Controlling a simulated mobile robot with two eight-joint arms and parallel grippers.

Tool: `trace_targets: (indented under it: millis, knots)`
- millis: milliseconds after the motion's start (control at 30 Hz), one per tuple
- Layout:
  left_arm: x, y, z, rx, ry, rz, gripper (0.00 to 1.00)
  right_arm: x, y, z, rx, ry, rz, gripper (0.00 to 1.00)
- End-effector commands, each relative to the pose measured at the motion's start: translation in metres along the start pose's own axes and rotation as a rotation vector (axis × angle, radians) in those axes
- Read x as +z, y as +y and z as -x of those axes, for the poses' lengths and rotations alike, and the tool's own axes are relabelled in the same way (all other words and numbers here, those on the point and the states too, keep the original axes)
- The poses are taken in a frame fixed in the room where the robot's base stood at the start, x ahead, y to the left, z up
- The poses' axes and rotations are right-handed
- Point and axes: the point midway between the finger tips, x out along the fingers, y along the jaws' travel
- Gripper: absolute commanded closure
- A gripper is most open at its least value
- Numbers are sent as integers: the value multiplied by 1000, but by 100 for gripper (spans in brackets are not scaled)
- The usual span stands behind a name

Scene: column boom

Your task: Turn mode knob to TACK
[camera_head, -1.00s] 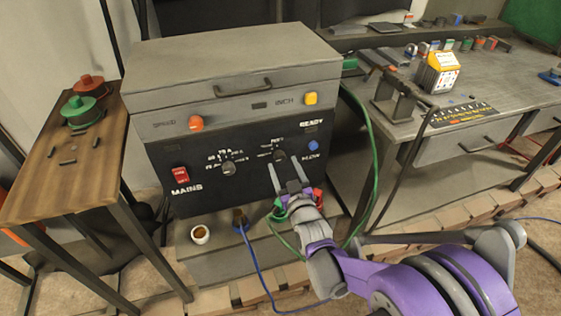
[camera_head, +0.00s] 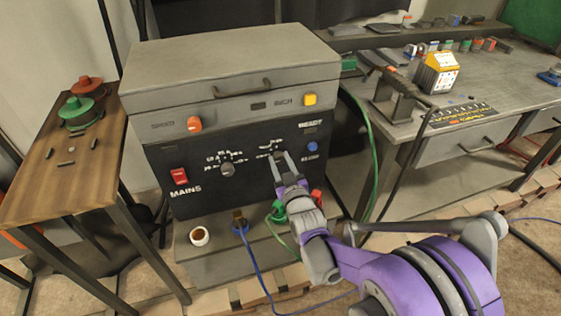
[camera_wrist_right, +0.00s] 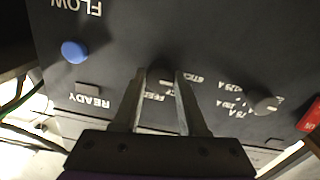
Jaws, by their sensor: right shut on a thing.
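The mode knob (camera_wrist_right: 160,74) is a small dark knob on the black front panel of the grey welder (camera_head: 240,95). It is the right one of two knobs in the head view. My right gripper (camera_head: 281,157) reaches up to it and is shut on it. In the right wrist view the two fingers (camera_wrist_right: 159,76) stand on either side of the knob, with the panel upside down. Small white labels sit around the knob, partly hidden by the fingers; I cannot read which one it points to. My left gripper is not in view.
The other knob (camera_head: 227,169) is left of the mode knob. A workbench (camera_head: 480,130) stands right.

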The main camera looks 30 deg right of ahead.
Motion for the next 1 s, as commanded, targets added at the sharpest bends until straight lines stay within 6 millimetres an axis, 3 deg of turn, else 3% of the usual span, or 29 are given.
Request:
trace_targets:
  millis: [467,1000]
  knots:
    - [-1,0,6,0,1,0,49,-1,0,0,0,-2,-94,100]
    - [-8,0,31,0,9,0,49,-1,1,0,-2,-15,-526,100]
